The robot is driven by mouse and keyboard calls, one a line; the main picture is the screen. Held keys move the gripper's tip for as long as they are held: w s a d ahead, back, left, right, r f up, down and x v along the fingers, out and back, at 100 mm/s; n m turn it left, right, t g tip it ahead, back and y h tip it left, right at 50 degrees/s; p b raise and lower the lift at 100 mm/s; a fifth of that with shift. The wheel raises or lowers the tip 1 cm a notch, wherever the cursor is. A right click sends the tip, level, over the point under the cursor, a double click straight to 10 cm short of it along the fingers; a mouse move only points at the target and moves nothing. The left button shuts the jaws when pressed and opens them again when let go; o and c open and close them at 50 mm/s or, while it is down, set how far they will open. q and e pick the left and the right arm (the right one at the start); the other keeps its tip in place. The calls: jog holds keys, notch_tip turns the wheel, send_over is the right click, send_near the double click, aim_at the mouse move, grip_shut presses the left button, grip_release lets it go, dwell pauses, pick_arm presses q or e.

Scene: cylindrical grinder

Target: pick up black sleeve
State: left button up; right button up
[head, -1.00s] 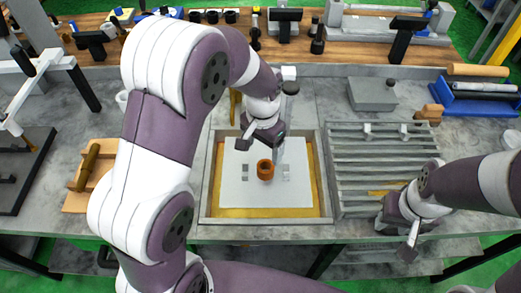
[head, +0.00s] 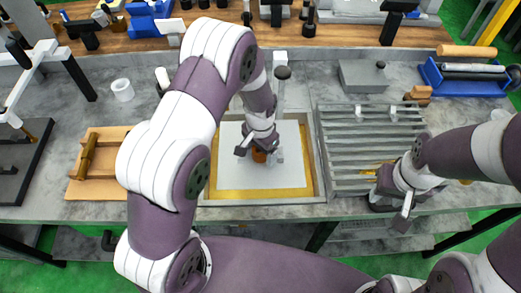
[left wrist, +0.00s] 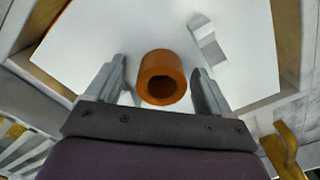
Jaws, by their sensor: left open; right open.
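An orange-brown hollow sleeve (head: 259,156) stands on the white sheet in the framed tray; it is partly hidden by my left gripper (head: 260,150). In the left wrist view, the sleeve (left wrist: 162,78) sits between the two spread fingers of my left gripper (left wrist: 159,70), with gaps on both sides. I see no black sleeve in the tray. Several black cylinders, one of them here (head: 203,3), are cut off at the top edge of the head view; I cannot tell if one is the black sleeve. My right gripper (head: 389,211) is open and empty near the slatted rack's front edge.
A grey box (head: 363,75) and a blue holder (head: 466,78) stand behind.

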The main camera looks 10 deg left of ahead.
pick_arm(q)
jog(key=shift+w+a+f, duration=0.1)
jog(key=shift+w, duration=0.05)
jog(key=c, duration=0.5)
grip_shut()
